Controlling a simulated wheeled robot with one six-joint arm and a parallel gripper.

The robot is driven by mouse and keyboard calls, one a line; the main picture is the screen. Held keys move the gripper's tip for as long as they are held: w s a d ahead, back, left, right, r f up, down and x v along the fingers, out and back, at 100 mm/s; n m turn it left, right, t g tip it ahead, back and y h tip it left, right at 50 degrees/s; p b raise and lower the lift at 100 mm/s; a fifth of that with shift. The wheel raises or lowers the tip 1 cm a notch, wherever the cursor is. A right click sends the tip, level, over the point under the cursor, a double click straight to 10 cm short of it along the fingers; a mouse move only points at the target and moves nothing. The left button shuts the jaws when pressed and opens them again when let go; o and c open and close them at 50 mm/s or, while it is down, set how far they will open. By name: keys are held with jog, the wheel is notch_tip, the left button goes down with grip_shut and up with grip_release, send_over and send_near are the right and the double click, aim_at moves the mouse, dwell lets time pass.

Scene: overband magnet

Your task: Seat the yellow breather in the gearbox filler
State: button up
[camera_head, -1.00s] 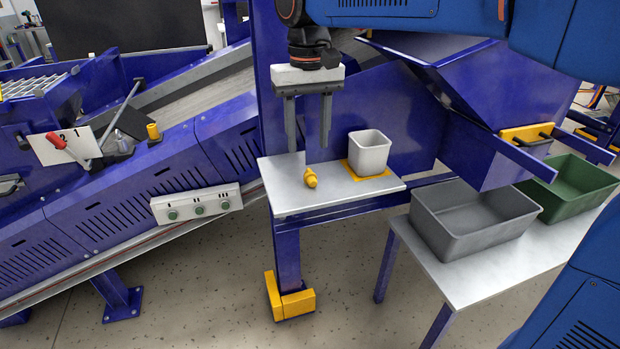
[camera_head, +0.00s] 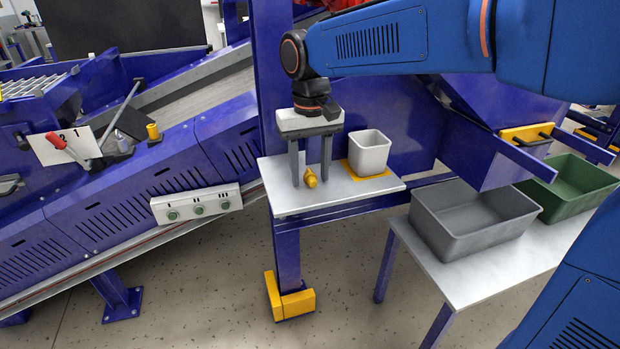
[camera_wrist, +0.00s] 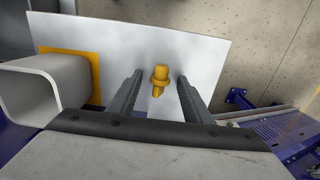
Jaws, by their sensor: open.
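The yellow breather (camera_head: 310,178) lies on the small white shelf (camera_head: 290,203). My gripper (camera_head: 311,184) is open, pointing down, with its fingers on either side of the breather. In the wrist view the breather (camera_wrist: 159,80) shows between the two finger tips (camera_wrist: 158,80), with a gap on each side. The fingers do not appear to touch it. A yellow upright piece (camera_head: 153,131) stands on the conveyor's side at the left; I cannot tell whether it is the gearbox filler.
A white square cup (camera_head: 369,153) stands on a yellow patch right of my gripper. Grey (camera_head: 470,235) and green (camera_head: 590,205) bins stand on a table at the right. A red-handled lever (camera_head: 60,143) and a button box (camera_head: 196,206) are on the conveyor side at the left.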

aim_at(311, 173)
grip_shut()
jog(key=shift+r, duration=0.15)
notch_tip(311, 173, up, 10)
dwell(0.5)
